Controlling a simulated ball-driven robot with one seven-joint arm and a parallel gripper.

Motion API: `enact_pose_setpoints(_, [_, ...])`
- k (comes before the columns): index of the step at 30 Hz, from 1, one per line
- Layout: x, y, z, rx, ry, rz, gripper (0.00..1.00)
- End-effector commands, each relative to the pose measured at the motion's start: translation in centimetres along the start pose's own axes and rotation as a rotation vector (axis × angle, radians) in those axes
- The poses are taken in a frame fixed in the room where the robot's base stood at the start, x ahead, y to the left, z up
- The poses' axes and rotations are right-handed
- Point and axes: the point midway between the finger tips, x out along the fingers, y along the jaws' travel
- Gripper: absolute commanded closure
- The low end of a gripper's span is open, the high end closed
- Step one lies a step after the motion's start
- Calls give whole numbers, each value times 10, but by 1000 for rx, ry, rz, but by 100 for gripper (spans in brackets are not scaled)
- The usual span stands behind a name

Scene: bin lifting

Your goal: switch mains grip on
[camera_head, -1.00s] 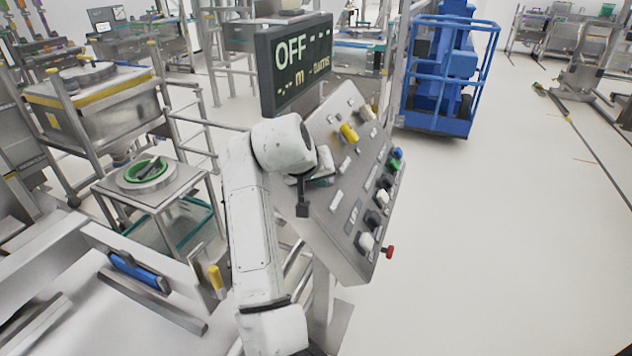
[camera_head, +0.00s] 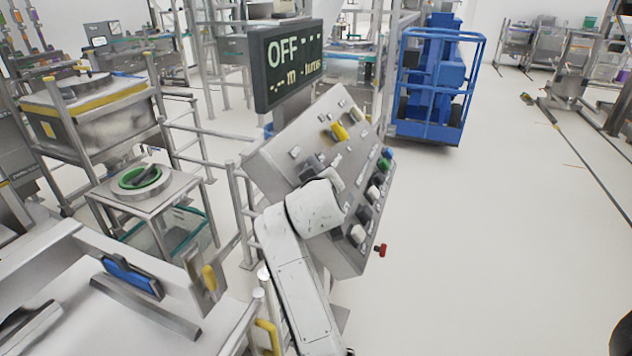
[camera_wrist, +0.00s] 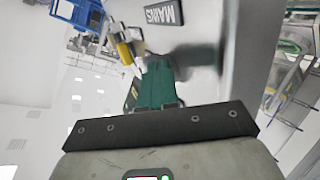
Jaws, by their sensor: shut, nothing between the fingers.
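The control panel (camera_head: 285,160) is a tilted grey box with several grips, buttons and labels. The MAINS label (camera_wrist: 163,12) shows upside down at the top of the wrist view. A yellow grip (camera_wrist: 125,52) and pale grips beside it stand on the panel to the label's left; I cannot tell for sure which is the mains grip. The yellow grip also shows in the head view (camera_head: 340,131). My gripper (camera_wrist: 152,72), with dark green fingers, is shut and empty, close to the panel face. In the head view my white arm mostly hides it. The display (camera_head: 287,62) reads OFF.
A red knob (camera_head: 380,250) sticks out of the panel's lower right edge. A blue lift frame (camera_head: 435,95) stands behind the panel. A steel stand with a green-rimmed bowl (camera_head: 140,178) is at left. The floor right of the panel is clear.

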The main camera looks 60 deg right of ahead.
Motion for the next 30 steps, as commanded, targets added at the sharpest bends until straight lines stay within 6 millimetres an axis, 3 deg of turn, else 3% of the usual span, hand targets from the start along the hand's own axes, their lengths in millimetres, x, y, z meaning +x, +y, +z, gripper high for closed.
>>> enact_pose_setpoints(30, [-5, 9, -11, 1, -3, 0, 100])
